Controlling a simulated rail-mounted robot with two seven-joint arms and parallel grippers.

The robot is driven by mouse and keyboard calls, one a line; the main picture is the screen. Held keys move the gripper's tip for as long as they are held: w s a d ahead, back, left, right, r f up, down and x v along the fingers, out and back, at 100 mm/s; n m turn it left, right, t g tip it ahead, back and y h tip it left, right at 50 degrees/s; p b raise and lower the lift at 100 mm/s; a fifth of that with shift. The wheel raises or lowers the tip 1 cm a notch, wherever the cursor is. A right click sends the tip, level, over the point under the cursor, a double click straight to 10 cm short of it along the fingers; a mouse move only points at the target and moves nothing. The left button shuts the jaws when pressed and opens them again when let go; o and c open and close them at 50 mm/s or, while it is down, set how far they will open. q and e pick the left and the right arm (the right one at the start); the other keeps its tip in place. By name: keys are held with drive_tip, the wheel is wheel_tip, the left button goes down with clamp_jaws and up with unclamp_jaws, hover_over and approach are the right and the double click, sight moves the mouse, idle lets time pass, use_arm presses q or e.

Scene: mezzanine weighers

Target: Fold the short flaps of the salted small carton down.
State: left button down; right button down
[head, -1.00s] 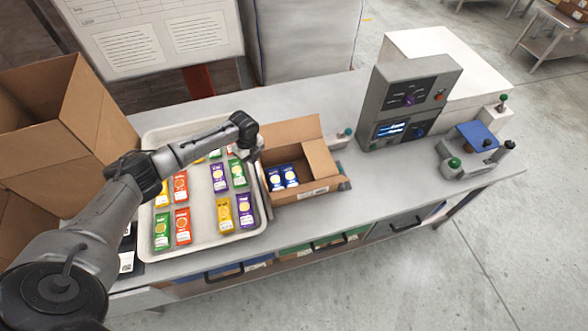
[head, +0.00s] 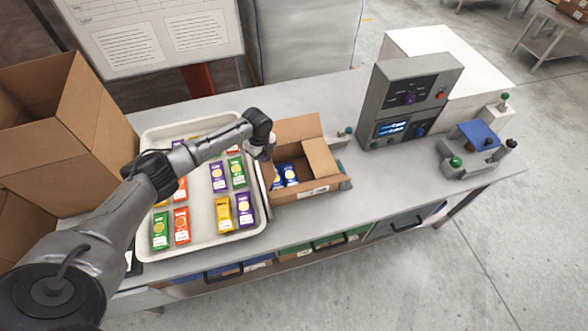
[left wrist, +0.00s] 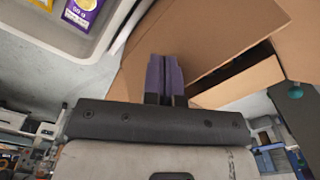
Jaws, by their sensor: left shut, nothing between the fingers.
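The small carton (head: 300,192) is an open brown box on the bench, with blue packets (head: 290,174) inside. Its far flap (head: 296,128) stands open. Its right short flap (head: 320,158) leans inward over the opening, clear of the packets. The left short flap is largely hidden behind my left gripper in the head view. My left gripper (head: 265,156) points down at the carton's left side, with its fingers together and empty. In the left wrist view its purple fingers (left wrist: 165,75) are in front of brown carton board (left wrist: 225,40); I cannot tell whether they touch it. My right gripper is not in view.
A white tray (head: 202,237) of coloured packets lies directly left of the carton. A large open carton (head: 65,150) stands at the far left. A grey control box (head: 410,100) and a blue-topped weigher (head: 478,135) stand to the right. Bare bench lies between carton and weigher.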

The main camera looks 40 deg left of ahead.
use_arm(q)
drive_tip(key=shift+w+d+f+b, duration=0.15)
drive_tip(key=shift+w+d+b, duration=0.2)
drive_tip(key=shift+w, duration=0.2)
drive_tip(key=shift+w+d+f+b, duration=0.15)
drive_tip(key=shift+w+d+b, duration=0.05)
drive_tip(key=shift+w+b, duration=0.25)
drive_tip(key=shift+w+d+r, duration=0.15)
drive_tip(key=shift+w+d, duration=0.05)
drive_tip(key=shift+w, duration=0.3)
drive_tip(key=w+f+b, duration=0.1)
drive_tip(key=w+d+f+b, duration=0.1)
drive_tip(key=b, duration=0.1)
drive_tip(key=shift+d+f, duration=0.2)
